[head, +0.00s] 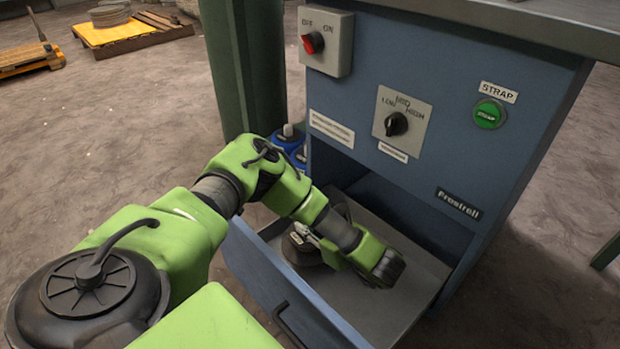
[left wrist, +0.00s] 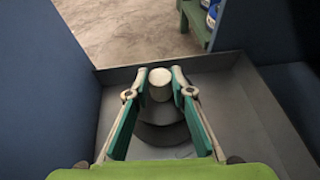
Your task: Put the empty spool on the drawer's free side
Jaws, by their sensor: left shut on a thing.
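The blue drawer (head: 262,275) is pulled open under the machine, with a grey floor inside. A dark spool (head: 303,253) is at the drawer's left part, partly hidden by my left arm. In the left wrist view the spool (left wrist: 160,137) shows a dark round flange and a pale upright core between my fingers. My left gripper (head: 308,234) reaches down into the drawer and is shut on the spool; its fingers (left wrist: 160,88) flank the core. Whether the spool touches the drawer floor is hard to tell. The drawer's right part looks bare. My right gripper is not in view.
The machine's blue panel (head: 440,160) rises behind the drawer, with a red switch (head: 313,42), a black knob (head: 396,124) and a green button (head: 488,114). A green post (head: 245,70) and blue containers (head: 290,137) stand at the drawer's left.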

